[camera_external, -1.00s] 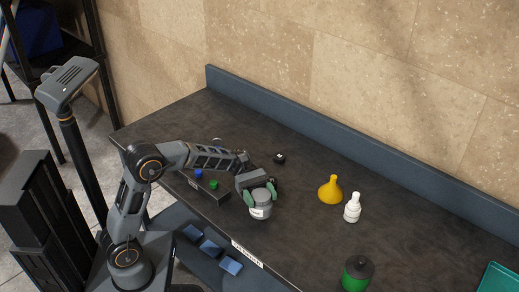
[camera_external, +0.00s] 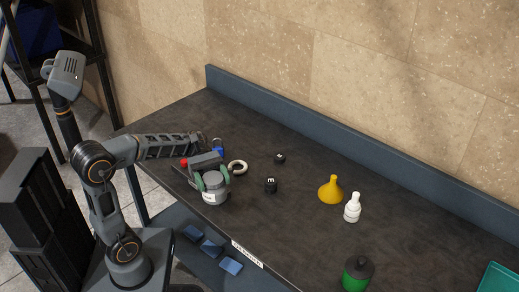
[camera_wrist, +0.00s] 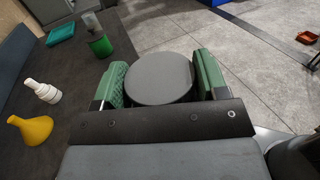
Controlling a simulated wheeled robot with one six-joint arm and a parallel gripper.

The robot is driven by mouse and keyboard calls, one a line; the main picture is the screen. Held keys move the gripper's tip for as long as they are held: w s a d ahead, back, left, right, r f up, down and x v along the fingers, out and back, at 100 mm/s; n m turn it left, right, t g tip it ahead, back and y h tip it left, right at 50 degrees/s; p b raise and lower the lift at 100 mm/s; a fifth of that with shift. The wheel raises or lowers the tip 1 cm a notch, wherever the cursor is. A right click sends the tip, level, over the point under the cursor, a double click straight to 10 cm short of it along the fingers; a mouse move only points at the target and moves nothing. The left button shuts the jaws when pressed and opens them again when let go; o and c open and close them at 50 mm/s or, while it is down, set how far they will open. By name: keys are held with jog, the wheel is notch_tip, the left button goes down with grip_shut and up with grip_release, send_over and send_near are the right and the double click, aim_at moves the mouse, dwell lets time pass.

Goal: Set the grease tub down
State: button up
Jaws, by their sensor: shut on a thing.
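The grease tub is a grey round tub (camera_external: 214,193) with a white label on its side. My gripper (camera_external: 211,181) is shut on it, with a green finger pad on each side. The tub is upright near the front edge of the dark bench, towards its left end. I cannot tell whether its base touches the bench. In the wrist view the tub's flat grey lid (camera_wrist: 160,78) fills the space between the green pads of my gripper (camera_wrist: 160,83).
A white ring (camera_external: 238,167) and a small black block (camera_external: 270,185) lie close to the tub's right. A red-topped piece (camera_external: 184,162) shows behind my gripper. A yellow funnel (camera_external: 330,190), white bottle (camera_external: 352,208) and green can (camera_external: 356,275) stand further right.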

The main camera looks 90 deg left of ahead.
jog(key=s+a+n+t+y, duration=0.1)
jog(key=a+n+t+y, duration=0.1)
jog(key=a, duration=0.4)
jog(key=s+a+n+t+y, duration=0.2)
jog(key=a+n+t+y, duration=0.1)
jog(key=a, duration=0.4)
jog(key=s+a+n+t+y+p, duration=0.1)
jog(key=a+n+t+y, duration=0.2)
jog(key=a, duration=0.3)
jog(key=shift+s+a+r+t+y, duration=0.25)
jog(key=shift+s+a+t+y, duration=0.05)
jog(key=shift+t, duration=0.5)
jog(key=s+a+n+y, duration=0.45)
jog(key=a+y, duration=0.25)
jog(key=a, duration=0.2)
jog(key=s+a+n+y, duration=0.3)
jog(key=a+n+y, duration=0.2)
jog(key=a+y, duration=0.25)
jog(key=shift+n+y, duration=0.25)
jog(key=shift+w+a+f, duration=1.15)
jog(key=shift+a+f, duration=1.05)
jog(key=shift+a, duration=0.05)
jog(key=shift+w+a+f, duration=1.1)
jog(key=shift+a+f, duration=1.05)
jog(key=shift+a, duration=0.05)
jog(key=shift+w+a+f, duration=1.15)
jog(key=shift+a+f, duration=1.05)
jog(key=shift+a, duration=0.05)
